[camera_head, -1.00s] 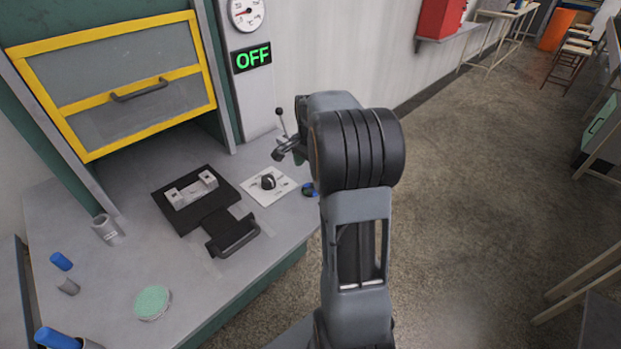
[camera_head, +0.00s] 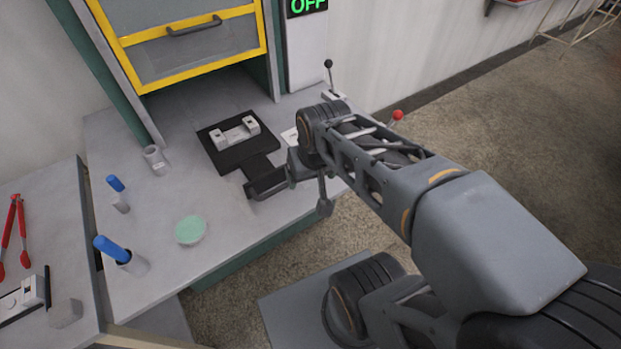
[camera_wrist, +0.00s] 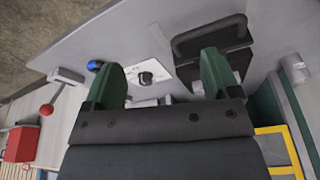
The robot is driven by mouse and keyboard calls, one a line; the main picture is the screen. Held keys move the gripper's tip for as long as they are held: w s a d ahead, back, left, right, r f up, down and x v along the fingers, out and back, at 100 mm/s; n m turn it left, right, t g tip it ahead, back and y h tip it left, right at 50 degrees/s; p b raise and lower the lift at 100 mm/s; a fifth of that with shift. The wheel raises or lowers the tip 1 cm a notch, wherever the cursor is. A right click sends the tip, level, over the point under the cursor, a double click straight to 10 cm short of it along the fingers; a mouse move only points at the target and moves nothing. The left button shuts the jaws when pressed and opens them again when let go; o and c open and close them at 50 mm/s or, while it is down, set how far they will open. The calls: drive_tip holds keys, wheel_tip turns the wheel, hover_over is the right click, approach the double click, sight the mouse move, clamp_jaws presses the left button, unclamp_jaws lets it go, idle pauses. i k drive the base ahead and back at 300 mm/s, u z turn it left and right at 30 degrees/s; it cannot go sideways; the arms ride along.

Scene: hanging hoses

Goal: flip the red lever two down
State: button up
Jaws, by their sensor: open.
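A lever with a red ball (camera_head: 397,115) shows just past my arm in the head view, at the counter's right end. Its base is hidden there by my arm. In the wrist view the red-ball lever (camera_wrist: 46,109) is at the left, its short rod running up to a grey mount at the counter edge. My gripper (camera_wrist: 160,70) is open and empty, its two green fingers apart over the counter. The lever is left of the left finger and not touched. In the head view my jaws cannot be made out clearly.
A white plate with a black knob (camera_wrist: 147,77) and a blue button (camera_wrist: 95,65) lie beyond my fingers. A black-tipped lever (camera_head: 328,64) stands by the wall. A black fixture (camera_head: 240,150), blue-handled tools and a green disc (camera_head: 191,230) occupy the counter.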

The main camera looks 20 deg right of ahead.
sight(397, 115)
drive_tip(key=z, duration=0.7)
drive_tip(key=k, duration=0.3)
drive_tip(key=z, duration=0.55)
drive_tip(key=i, duration=0.4)
drive_tip(key=u, duration=0.1)
